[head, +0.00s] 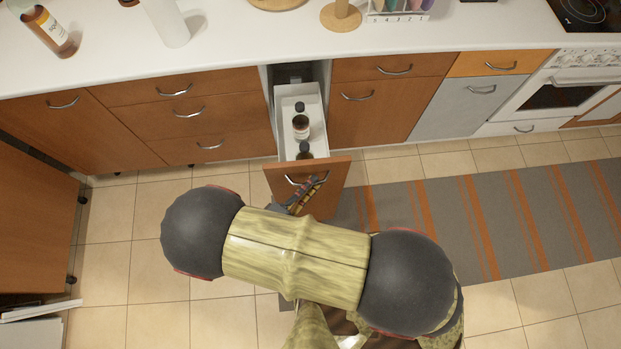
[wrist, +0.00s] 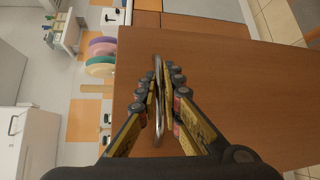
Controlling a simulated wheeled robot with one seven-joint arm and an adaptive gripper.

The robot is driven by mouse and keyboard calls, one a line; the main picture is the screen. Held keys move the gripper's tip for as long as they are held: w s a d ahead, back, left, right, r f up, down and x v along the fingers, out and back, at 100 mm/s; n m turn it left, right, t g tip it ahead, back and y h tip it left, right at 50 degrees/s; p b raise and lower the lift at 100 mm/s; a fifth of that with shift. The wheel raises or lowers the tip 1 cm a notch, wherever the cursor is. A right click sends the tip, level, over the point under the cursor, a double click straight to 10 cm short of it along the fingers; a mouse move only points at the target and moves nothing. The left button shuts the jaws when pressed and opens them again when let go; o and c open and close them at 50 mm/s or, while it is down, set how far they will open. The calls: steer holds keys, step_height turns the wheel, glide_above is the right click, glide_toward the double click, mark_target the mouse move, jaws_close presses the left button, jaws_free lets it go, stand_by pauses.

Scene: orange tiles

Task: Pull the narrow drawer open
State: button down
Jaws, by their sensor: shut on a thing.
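The narrow drawer (head: 285,107) is pulled well out from the counter in the head view, its white inside showing. Its brown front (head: 328,182) faces me and fills much of the wrist view (wrist: 215,70). A curved metal handle (head: 306,179) is on that front; it also shows in the wrist view (wrist: 158,75). My gripper (wrist: 162,75) is shut on the handle, with a finger on each side of it. In the head view my gripper (head: 305,192) is partly hidden by my arm. Dark bottles (head: 301,125) stand inside the drawer.
Closed brown drawers (head: 185,110) lie left of the narrow drawer, and brown cabinet fronts (head: 375,110) lie right. A white oven (head: 565,92) is at the far right. A striped grey and orange rug (head: 500,220) lies on the tiled floor.

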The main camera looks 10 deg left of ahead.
steer(key=c, duration=2)
jaws_free()
steer(key=shift+o, duration=0.2)
